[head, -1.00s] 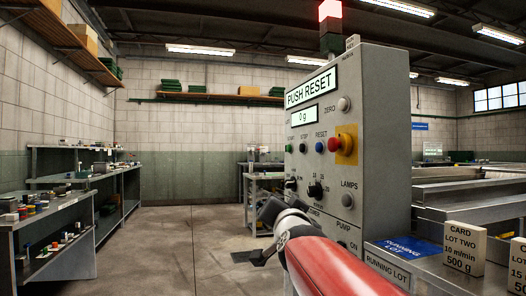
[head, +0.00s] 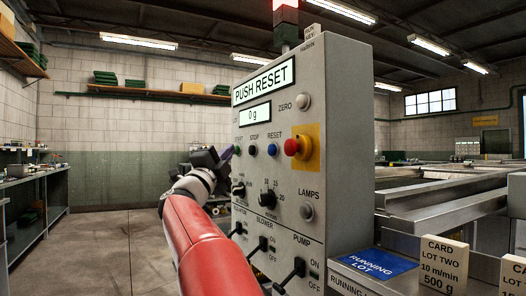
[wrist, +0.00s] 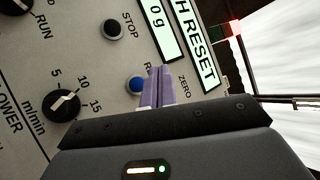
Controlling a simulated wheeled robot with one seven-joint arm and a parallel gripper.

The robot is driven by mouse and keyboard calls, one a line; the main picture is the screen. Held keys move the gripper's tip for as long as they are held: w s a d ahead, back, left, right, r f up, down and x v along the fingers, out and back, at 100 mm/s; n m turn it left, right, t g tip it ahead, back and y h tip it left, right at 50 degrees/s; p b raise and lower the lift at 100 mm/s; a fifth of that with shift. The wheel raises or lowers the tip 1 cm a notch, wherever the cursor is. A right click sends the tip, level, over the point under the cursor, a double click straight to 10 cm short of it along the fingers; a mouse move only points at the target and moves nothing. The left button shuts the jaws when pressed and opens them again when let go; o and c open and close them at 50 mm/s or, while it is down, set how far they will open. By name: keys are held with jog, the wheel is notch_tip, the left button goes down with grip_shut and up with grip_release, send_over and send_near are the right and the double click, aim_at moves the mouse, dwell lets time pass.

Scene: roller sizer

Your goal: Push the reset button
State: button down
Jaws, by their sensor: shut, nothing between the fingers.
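The blue reset button (head: 272,150) is on the upper half of the grey control panel (head: 222,215), under a display reading "PUSH RESET" (head: 263,82). In the wrist view the blue button (wrist: 136,84) shows just left of my purple fingertips, which partly cover its label. My gripper (head: 228,153) is shut and empty, at panel height to the left of the button in the head view. The fingers point toward the panel face. I cannot tell whether they touch it.
The black stop button (head: 253,150) and green start button (head: 237,150) sit beside the reset button. A red emergency knob (head: 297,146) on a yellow plate sticks out to its right. Dials and switches lie below. A red lamp (head: 287,5) is lit on top.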

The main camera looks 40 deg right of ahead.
jog(key=shift+d, duration=0.1)
send_near(269, 146)
jog(key=shift+w+d+r, duration=0.7)
jog(key=shift+d+r, duration=0.15)
jog(key=shift+w+d+r, duration=0.65)
jog(key=shift+d+r, duration=0.2)
jog(key=shift+d, duration=0.05)
dwell(0.9)
jog(key=shift+s+d, duration=0.1)
jog(key=shift+d, duration=0.3)
jog(key=shift+s+d, duration=0.15)
jog(key=shift+d, duration=0.35)
dwell(0.6)
dwell(0.3)
jog(key=shift+w+a, duration=0.2)
jog(key=shift+a, duration=0.7)
jog(key=shift+a, duration=0.1)
jog(key=shift+w+a, duration=0.2)
jog(key=shift+a, duration=0.6)
jog(key=shift+w+a, duration=0.2)
jog(key=shift+a, duration=0.55)
jog(key=shift+w+a, duration=0.2)
jog(key=shift+a, duration=0.6)
